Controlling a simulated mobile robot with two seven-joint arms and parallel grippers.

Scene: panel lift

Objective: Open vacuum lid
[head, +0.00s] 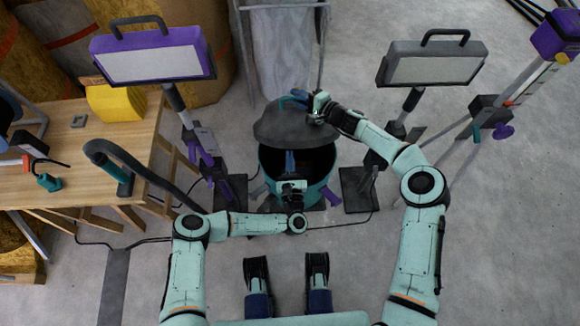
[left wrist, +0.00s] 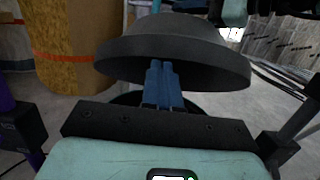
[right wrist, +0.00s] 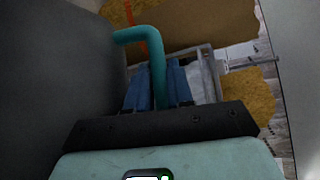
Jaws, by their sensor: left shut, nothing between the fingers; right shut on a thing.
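The vacuum has a round teal drum (head: 322,183) with a dark inside, on the floor in front of me.
Two work lights on stands, left (head: 150,60) and right (head: 433,65), flank the vacuum. A wooden table (head: 75,205) is at the left, with a dark hose (head: 150,177) near it. A purple-topped stand (head: 525,85) is at the right.

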